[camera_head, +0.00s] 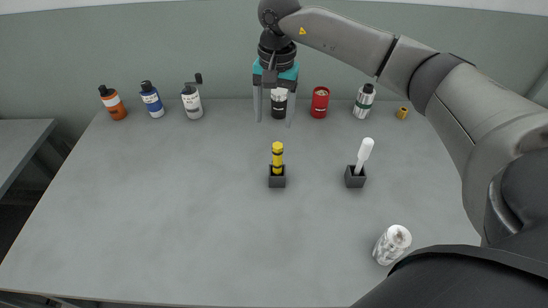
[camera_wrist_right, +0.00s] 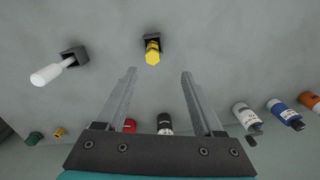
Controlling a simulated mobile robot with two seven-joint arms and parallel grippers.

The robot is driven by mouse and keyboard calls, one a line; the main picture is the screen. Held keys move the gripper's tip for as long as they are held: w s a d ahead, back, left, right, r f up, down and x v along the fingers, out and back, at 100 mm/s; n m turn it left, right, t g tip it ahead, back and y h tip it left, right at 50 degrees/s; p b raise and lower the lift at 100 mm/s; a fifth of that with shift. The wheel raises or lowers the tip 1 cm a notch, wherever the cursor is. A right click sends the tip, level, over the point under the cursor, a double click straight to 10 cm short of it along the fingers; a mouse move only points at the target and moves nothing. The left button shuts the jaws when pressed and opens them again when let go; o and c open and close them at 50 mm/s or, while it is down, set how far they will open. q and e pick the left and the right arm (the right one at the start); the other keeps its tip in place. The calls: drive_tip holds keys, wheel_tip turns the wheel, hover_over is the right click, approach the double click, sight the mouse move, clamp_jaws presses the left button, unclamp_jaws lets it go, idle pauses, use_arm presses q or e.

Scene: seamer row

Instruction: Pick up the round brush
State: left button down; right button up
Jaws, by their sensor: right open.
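A yellow handle with black bands (camera_head: 277,157) stands upright in a small dark holder (camera_head: 277,182) in the middle of the table. A white handle (camera_head: 364,152) leans to the right in a second dark holder (camera_head: 355,178). The lower ends of both are hidden in their holders, so I cannot tell which is the round brush. My right gripper (camera_head: 274,121) is open and empty, pointing down behind the yellow handle. In the right wrist view the yellow handle (camera_wrist_right: 152,55) lies beyond the fingertips (camera_wrist_right: 159,73), apart from them. The white handle (camera_wrist_right: 47,74) is at the left there.
An orange bottle (camera_head: 114,106), a blue-and-white bottle (camera_head: 152,102) and a white bottle (camera_head: 192,104) stand at the back left. A red can (camera_head: 320,103), a dark-banded bottle (camera_head: 363,104) and a small yellow piece (camera_head: 402,113) are at the back right. The table's left and front are clear.

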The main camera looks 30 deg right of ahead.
sight(278, 158)
drive_tip(key=f, duration=0.6)
drive_tip(key=d+f, duration=0.1)
drive_tip(key=f, duration=0.1)
drive_tip(key=shift+s+d+f, duration=0.1)
drive_tip(key=shift+f, duration=0.3)
drive_tip(key=shift+s+f+p, duration=0.1)
drive_tip(key=shift+f+p, duration=0.45)
drive_tip(key=shift+f, duration=2.45)
clamp_jaws()
